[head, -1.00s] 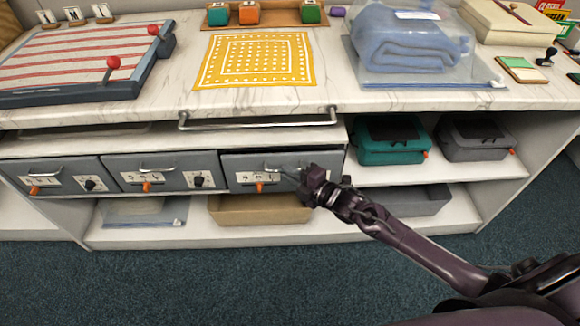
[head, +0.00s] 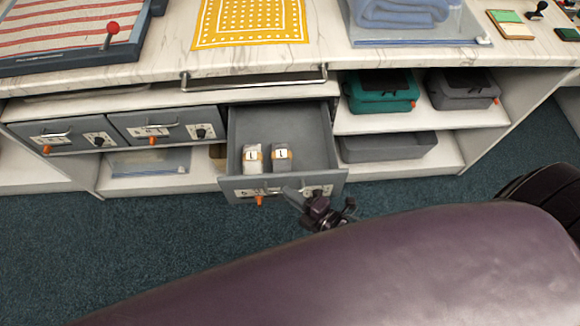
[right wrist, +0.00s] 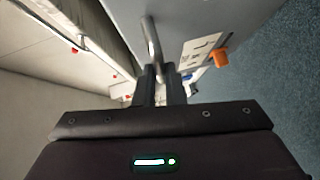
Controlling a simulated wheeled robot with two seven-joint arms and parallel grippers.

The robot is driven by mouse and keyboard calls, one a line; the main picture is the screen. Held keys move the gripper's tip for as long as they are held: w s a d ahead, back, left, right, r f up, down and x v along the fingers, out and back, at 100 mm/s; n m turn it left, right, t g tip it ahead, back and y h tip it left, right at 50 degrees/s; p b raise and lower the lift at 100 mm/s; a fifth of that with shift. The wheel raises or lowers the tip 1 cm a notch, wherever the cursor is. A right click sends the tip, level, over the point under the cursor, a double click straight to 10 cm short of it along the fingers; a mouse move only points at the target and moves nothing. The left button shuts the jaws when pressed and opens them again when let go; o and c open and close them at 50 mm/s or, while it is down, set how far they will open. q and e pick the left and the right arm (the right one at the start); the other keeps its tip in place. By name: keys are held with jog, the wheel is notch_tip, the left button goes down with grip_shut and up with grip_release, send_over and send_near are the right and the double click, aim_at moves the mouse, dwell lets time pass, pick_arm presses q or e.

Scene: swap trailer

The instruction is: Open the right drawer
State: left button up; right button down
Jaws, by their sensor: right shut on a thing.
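The right drawer (head: 325,142) is grey and stands pulled out from the cabinet under the counter. Two small labelled blocks, one white (head: 252,158) and one grey (head: 282,157), lie inside it. Its front carries a label and an orange tab (head: 259,200). My right gripper (head: 304,196) is at the drawer front. In the right wrist view, the right gripper (right wrist: 161,75) is shut on the metal handle (right wrist: 152,42), beside the orange tab (right wrist: 219,57). My left gripper is not in view.
The middle drawer (head: 165,131) and left drawer (head: 70,135) are shut. A metal rail (head: 255,82) runs along the counter edge above. A teal case (head: 380,95) and grey case (head: 462,90) sit on the right shelf. Carpet (head: 130,245) in front is clear.

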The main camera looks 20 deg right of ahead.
jog(key=shift+s+a+p, duration=0.25)
jog(key=shift+s+a, duration=0.05)
jog(key=shift+s, duration=0.75)
jog(key=shift+s+a+p, duration=0.2)
jog(key=shift+s+a, duration=0.05)
jog(key=shift+s, duration=0.8)
jog(key=c, duration=1.5)
grip_release()
jog(key=v, duration=0.7)
jog(key=shift+s+d, duration=0.2)
jog(key=shift+s, duration=0.15)
